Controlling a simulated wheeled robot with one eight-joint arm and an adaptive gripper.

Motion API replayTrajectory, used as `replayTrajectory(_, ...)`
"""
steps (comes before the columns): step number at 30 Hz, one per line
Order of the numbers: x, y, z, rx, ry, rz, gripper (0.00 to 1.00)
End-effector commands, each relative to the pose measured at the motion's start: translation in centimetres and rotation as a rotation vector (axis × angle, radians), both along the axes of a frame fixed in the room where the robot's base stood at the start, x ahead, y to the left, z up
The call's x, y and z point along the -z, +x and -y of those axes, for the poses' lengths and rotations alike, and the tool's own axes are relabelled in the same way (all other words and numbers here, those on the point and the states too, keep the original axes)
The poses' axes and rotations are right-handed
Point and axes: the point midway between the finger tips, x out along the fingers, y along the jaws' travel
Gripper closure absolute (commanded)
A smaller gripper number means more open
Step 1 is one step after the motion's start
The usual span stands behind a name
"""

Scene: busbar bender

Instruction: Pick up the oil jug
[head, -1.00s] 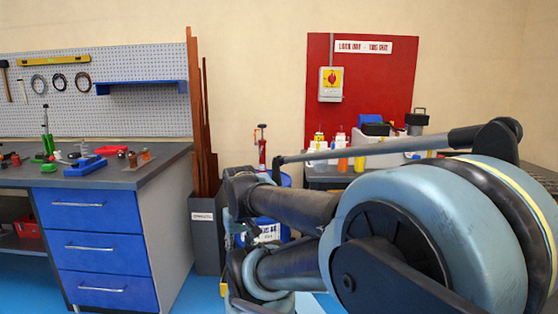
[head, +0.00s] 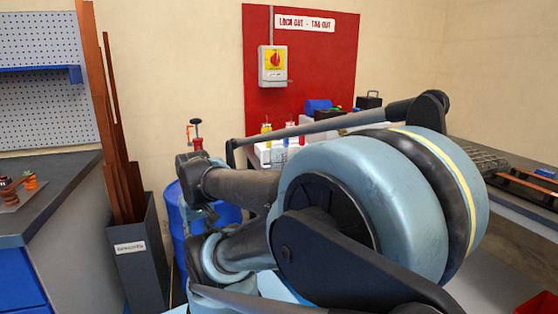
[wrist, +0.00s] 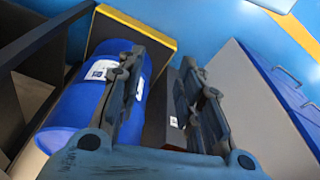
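I cannot pick out the oil jug for certain. In the head view, small bottles with red and yellow tops (head: 266,129) and white containers stand in front of the red board, partly hidden behind my arm. In the wrist view, my gripper (wrist: 161,65) is open, with nothing between its fingers. It hangs over the area beside a blue drum (wrist: 78,112) with a white label, and no jug shows near it.
The blue drum (head: 176,222) stands beside a dark bin (head: 143,262) of long copper-coloured bars. A workbench (head: 55,190) is at left. A red lockout board (head: 340,60) is on the wall. A dark bench surface (head: 500,210) with bars lies at right.

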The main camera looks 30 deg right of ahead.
Motion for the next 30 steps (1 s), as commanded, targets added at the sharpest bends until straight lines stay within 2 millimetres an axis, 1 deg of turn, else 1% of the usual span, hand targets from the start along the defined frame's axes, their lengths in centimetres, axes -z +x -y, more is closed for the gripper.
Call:
replayTrajectory(8,0.0,0.0,0.0,0.000,0.000,0.000,0.67)
replayTrajectory(9,0.0,0.0,0.0,0.000,0.000,0.000,0.64)
replayTrajectory(11,-0.2,-0.2,0.0,0.002,0.000,0.003,0.51)
replayTrajectory(12,-0.6,-0.7,0.1,0.008,0.001,0.010,0.42)
replayTrajectory(14,-1.2,-0.4,0.2,0.028,0.002,0.009,0.28)
replayTrajectory(15,-1.8,0.0,0.4,0.050,0.005,0.007,0.19)
replayTrajectory(16,-2.4,0.4,0.6,0.071,0.007,0.004,0.17)
replayTrajectory(17,-3.0,0.8,0.9,0.096,0.010,0.002,0.17)
replayTrajectory(20,-5.7,2.8,2.0,0.203,0.021,-0.009,0.17)
replayTrajectory(21,-6.9,3.7,2.6,0.255,0.026,-0.014,0.17)
replayTrajectory(23,-8.7,5.1,3.6,0.334,0.034,-0.022,0.17)
replayTrajectory(24,-9.9,6.1,4.3,0.388,0.040,-0.026,0.17)
replayTrajectory(26,-11.5,7.5,5.5,0.469,0.048,-0.032,0.17)
replayTrajectory(30,-15.1,10.7,8.7,0.654,0.066,-0.049,0.17)
